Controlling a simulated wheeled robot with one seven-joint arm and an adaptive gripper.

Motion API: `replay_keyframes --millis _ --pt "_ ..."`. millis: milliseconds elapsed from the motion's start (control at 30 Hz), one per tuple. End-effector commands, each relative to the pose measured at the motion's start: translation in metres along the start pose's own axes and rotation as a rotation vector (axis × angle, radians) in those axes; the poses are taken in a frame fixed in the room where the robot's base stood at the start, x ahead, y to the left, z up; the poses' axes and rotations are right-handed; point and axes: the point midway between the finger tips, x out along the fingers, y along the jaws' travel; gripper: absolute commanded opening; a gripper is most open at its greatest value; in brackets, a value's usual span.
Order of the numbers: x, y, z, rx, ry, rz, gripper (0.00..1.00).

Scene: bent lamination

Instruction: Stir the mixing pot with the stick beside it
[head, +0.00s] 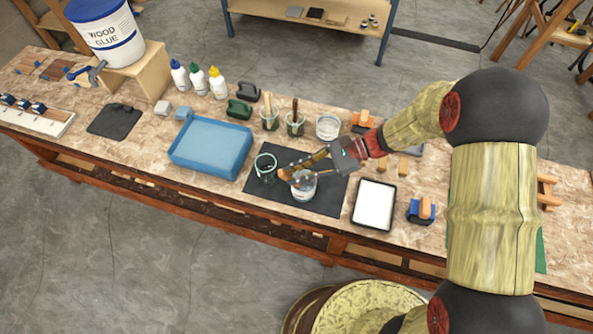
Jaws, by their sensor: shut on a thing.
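A small whitish pot (304,190), which looks like the mixing pot, stands on a dark mat (325,206). My gripper (287,172) reaches in from the right, its long fingers tilted down over the pot's left rim. It is shut on a short wooden-coloured piece, likely the stick (293,181), at the pot's upper left. The fingers hide part of the pot's mouth, and I cannot tell whether the stick's lower end is inside it. A dark green cup (265,168) stands on the mat just left of the fingertips.
A blue tray (211,148) lies left of the mat, and a black-rimmed white tray (374,204) lies right of it. Glue bottles (198,79) and a big glue bucket (104,32) are farther left.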

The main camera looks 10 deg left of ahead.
Motion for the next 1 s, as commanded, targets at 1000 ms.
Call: replay_keyframes --millis 1000 --pt "0.0 0.0 -0.073 0.0 0.0 0.0 0.0"
